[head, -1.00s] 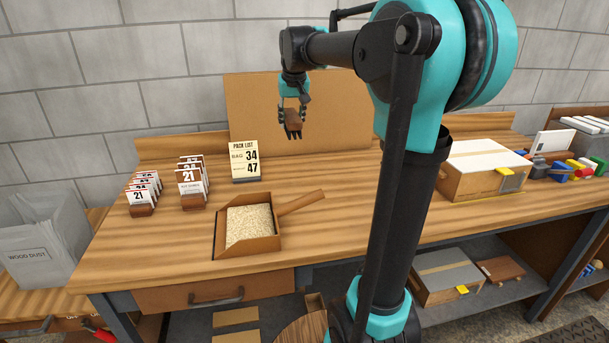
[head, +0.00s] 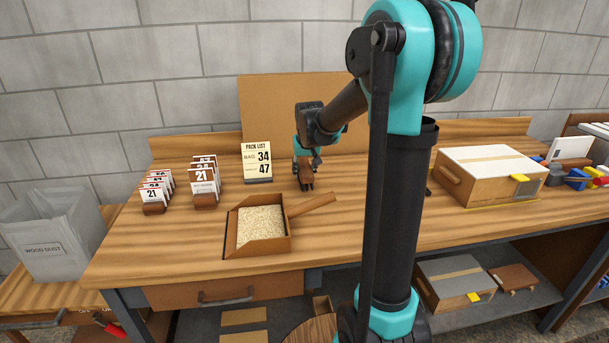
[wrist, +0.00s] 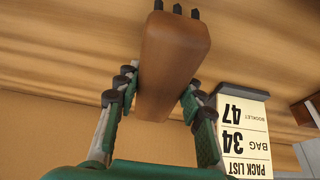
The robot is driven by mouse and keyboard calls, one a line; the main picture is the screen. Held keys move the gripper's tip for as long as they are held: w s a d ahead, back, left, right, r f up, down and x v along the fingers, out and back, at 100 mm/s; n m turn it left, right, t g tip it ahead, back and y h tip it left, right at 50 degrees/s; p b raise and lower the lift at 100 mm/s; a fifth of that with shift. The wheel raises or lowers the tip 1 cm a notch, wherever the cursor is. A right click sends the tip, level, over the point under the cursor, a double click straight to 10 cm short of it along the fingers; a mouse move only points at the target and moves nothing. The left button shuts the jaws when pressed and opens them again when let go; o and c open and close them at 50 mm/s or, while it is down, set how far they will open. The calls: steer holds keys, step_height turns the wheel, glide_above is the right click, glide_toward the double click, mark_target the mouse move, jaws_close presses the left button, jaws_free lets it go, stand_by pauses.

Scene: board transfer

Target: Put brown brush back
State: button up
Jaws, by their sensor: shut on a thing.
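The brown brush (wrist: 172,65) is held between the fingers of my gripper (wrist: 160,90) in the wrist view, with dark bristle tufts at its far end. In the head view the brush (head: 307,185) hangs bristles down, just above or on the tabletop; I cannot tell whether it touches. My gripper (head: 306,170) is shut on it, behind the handle of the dustpan (head: 240,247) and right of the pack list card (head: 257,160). The dustpan holds pale wood dust.
The card stands close beside my gripper. A wooden box with a white lid (head: 490,160) is at the right. A brown board (head: 262,105) stands behind. A grey wood dust bin (head: 45,240) is far left.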

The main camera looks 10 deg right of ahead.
steer(key=shift+f, duration=0.8)
steer(key=shift+f, duration=0.1)
steer(key=o, duration=1.1)
steer(key=v, duration=1.2)
